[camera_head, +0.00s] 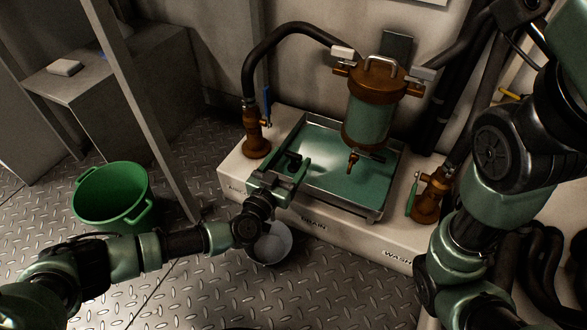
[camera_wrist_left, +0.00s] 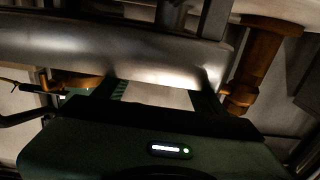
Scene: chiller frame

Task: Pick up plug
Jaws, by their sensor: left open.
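I cannot make out a loose plug for certain. A small brass fitting (camera_head: 352,163) with a dark bar beside it hangs under the green and brown cylinder (camera_head: 370,115), above the green-floored tray (camera_head: 330,193). My left gripper (camera_head: 296,166) is open at the tray's left front, apart from the fitting, and I see nothing between its fingers. In the left wrist view the two fingers (camera_wrist_left: 160,95) stand apart before a pale metal surface. The right arm shows at the right of the head view; its gripper is not visible.
A brown valve (camera_head: 256,135) with a black hose stands left of the tray, another brown valve (camera_head: 428,197) to its right. A green bucket (camera_head: 113,197) and a pale bucket (camera_head: 271,245) stand on the floor. An upright post (camera_head: 140,110) rises at left.

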